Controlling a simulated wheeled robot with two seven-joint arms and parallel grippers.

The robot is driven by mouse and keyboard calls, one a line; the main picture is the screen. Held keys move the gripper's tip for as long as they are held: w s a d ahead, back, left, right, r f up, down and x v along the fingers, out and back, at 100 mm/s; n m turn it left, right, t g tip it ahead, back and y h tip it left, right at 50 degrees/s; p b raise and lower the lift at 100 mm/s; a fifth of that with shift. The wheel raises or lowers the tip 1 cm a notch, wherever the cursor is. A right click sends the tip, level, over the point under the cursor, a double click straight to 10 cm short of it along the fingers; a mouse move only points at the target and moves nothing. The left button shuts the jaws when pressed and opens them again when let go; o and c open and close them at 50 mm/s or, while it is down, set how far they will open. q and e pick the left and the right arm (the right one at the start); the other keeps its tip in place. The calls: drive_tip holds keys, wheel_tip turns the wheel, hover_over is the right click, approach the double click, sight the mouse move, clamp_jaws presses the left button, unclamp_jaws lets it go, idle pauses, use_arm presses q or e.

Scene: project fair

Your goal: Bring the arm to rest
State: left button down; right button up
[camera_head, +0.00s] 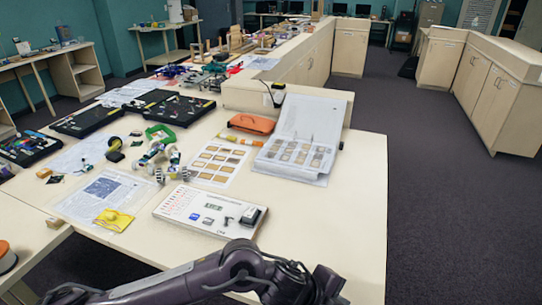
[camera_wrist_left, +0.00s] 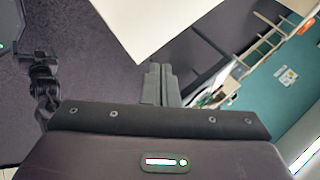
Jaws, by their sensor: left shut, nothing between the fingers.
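My left gripper (camera_wrist_left: 158,84) shows in the left wrist view with its two fingers together and nothing between them. The floor and a pale panel edge lie beyond the fingertips, and the fingers appear clear of both. In the head view a dark purple arm of mine (camera_head: 190,281) crosses the bottom, in front of the table's near edge. Its gripper fingers cannot be made out there. My right gripper is not seen.
A cream table (camera_head: 358,235) holds a white display board (camera_head: 210,210), a yellow item (camera_head: 113,220), an open binder (camera_head: 299,140), an orange case (camera_head: 251,123) and black trays (camera_head: 90,118). Cabinets (camera_head: 497,100) stand at right. The carpet (camera_head: 450,230) right of the table is clear.

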use_arm(q)
wheel_tip(320, 180, up, 5)
drive_tip(key=d+n+t+h, duration=0.2)
drive_tip(key=n+t, duration=0.1)
drive_tip(key=n, duration=0.1)
drive_tip(key=w+a+r+n+t+y, duration=0.2)
drive_tip(key=w+a+n+t+y, duration=0.1)
drive_tip(key=a+n, duration=0.6)
drive_tip(key=s+a+f+n+g+y, duration=0.2)
drive_tip(key=s+a+f+n, duration=0.15)
drive_tip(key=a, duration=0.55)
drive_tip(key=s+a+f+n+g+y, duration=0.1)
drive_tip(key=s+a+f+n+y, duration=0.3)
drive_tip(key=a, duration=0.5)
drive_tip(key=s+a+f+n+g+y, duration=0.1)
drive_tip(key=s+a+f+n+g, duration=0.1)
drive_tip(key=s+a+n, duration=0.5)
wheel_tip(320, 180, down, 32)
drive_tip(key=a+m+g+b, duration=0.1)
drive_tip(key=a+m+b, duration=0.1)
drive_tip(key=s+a+f+g+b, duration=0.1)
drive_tip(key=s+a+f+b, duration=0.1)
drive_tip(key=s+f, duration=1.7)
drive_tip(key=shift+a+f+y, duration=0.3)
drive_tip(key=shift+a+f, duration=0.2)
drive_tip(key=shift+a, duration=0.15)
